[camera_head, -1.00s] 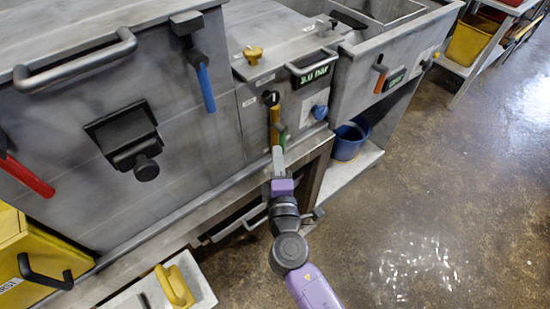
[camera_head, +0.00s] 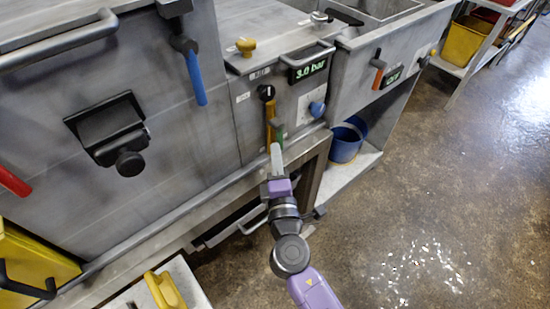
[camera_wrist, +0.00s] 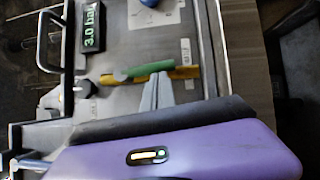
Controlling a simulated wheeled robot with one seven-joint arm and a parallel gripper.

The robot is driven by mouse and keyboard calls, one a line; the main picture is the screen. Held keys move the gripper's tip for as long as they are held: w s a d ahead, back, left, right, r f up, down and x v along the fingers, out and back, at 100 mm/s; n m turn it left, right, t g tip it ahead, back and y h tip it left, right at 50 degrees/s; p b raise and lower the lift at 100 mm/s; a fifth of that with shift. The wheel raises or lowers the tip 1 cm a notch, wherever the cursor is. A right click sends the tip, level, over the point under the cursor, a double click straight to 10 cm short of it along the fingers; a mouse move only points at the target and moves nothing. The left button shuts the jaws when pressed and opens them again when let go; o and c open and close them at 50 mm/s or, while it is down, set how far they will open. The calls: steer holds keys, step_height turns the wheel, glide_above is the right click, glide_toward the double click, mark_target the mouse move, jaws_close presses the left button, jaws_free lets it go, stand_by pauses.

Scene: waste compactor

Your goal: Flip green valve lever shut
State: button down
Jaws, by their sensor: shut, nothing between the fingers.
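The green lever (camera_head: 279,135) is on the grey front panel, beside a longer yellow lever (camera_head: 269,115). In the wrist view the green lever (camera_wrist: 150,66) lies alongside the yellow lever (camera_wrist: 186,73), the two overlapping. My gripper (camera_head: 276,150) is at the lower end of these levers. In the wrist view its closed grey fingers (camera_wrist: 157,82) reach up to the levers, with nothing between them. I cannot tell whether the fingertips touch either lever. The fingers hide part of the yellow lever.
A display (camera_head: 311,72) reads 3.0 bar, with a black knob (camera_head: 266,92) and a blue knob (camera_head: 317,109) nearby. A blue lever (camera_head: 195,78) hangs to the left. A blue bucket (camera_head: 346,144) stands on the shelf at right. The floor (camera_head: 430,190) is open.

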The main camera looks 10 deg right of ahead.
steer(key=w+d+r+n+t+y+b, duration=0.1)
steer(key=w+d+n+y+b, duration=0.1)
steer(key=n+y+b, duration=0.4)
steer(key=w+d+r+n+t+y+b, duration=0.2)
steer(key=d+n+y+b, duration=0.3)
steer(key=n+b, duration=1)
steer(key=y+b, duration=0.1)
steer(key=b, duration=0.7)
steer(key=shift+w+d+n+y, duration=0.15)
steer(key=shift+d+n+y, duration=0.15)
steer(key=shift+n, duration=0.1)
steer(key=shift+r, duration=0.1)
